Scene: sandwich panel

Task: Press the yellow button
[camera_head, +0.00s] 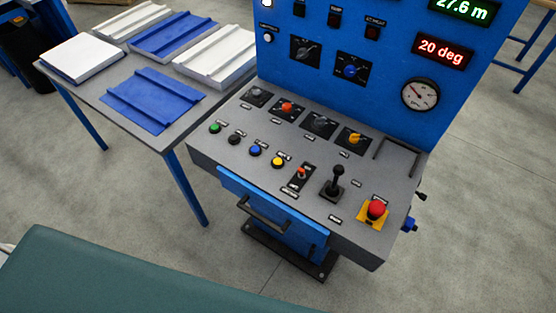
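The yellow button (278,162) is a small round push button on the grey sloped top of the control console (233,173). It sits at the right end of a row, after a green button (215,128), a black button (234,139) and a blue button (254,150). A red toggle switch (300,173) on a black plate is just to its right. Nothing covers the yellow button. Neither of my grippers shows in this view.
A black joystick (336,184) and a red emergency stop (376,209) stand up right of the buttons. Rotary knobs, one of them yellow (354,139), line the row behind. A table with panels (100,98) adjoins at left. A dark green surface (110,275) fills the lower left.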

